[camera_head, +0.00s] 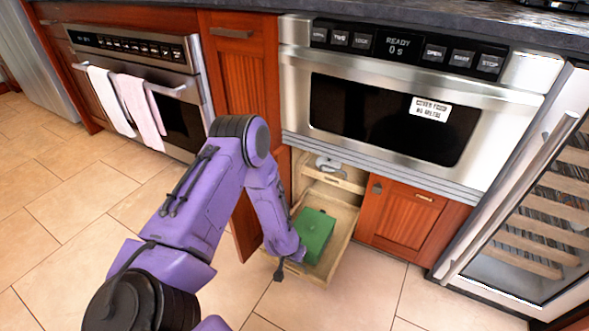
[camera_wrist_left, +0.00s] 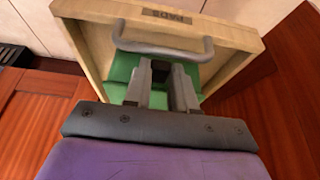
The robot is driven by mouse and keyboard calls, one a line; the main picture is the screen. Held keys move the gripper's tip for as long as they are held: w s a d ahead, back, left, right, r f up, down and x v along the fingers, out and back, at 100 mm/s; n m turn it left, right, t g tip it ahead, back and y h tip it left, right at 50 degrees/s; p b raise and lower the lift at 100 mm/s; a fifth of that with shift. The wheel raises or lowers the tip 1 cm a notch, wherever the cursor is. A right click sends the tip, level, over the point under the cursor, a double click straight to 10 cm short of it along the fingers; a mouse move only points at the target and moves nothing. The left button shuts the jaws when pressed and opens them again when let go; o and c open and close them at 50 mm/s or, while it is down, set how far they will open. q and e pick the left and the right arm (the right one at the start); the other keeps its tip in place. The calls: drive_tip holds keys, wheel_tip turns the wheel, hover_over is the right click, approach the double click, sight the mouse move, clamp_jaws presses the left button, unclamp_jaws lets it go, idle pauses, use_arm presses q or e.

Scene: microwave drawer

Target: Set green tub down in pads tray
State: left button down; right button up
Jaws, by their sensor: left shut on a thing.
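The green tub (camera_head: 314,232) is in the wooden pads tray (camera_head: 342,249), a pulled-out drawer below the microwave. It also shows in the left wrist view (camera_wrist_left: 122,68), behind my gripper. The tray's front (camera_wrist_left: 225,34) carries a "PADS" label and a grey handle. My left gripper (camera_head: 297,254) is at the tray's front end, by the tub. In the wrist view my left gripper (camera_wrist_left: 160,72) is shut on the tub, with its fingers partly covering it. I cannot tell whether the tub touches the tray floor. My right gripper is not in view.
An open wooden cabinet door (camera_head: 247,225) stands left of the tray. Another wooden shelf or drawer (camera_head: 338,178) with a grey handle sits above and behind it. A closed cabinet door (camera_head: 402,218) is to the right. The tiled floor in front is clear.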

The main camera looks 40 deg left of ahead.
use_arm(q)
drive_tip(key=c, duration=0.9)
unclamp_jaws()
drive_tip(key=shift+c, duration=0.2)
drive_tip(key=shift+s+r, duration=0.1)
drive_tip(key=shift+r, duration=0.25)
drive_tip(key=p+v, duration=0.5)
drive_tip(key=v, duration=0.6)
drive_tip(key=s+d+f+n+y, duration=0.1)
drive_tip(key=s+d+n, duration=0.1)
drive_tip(key=s, duration=0.7)
drive_tip(key=s+d+f+n+g+y, duration=0.1)
drive_tip(key=s+d+n, duration=0.1)
drive_tip(key=s, duration=0.8)
drive_tip(key=shift+d+f, duration=0.15)
drive_tip(key=shift+d, duration=0.45)
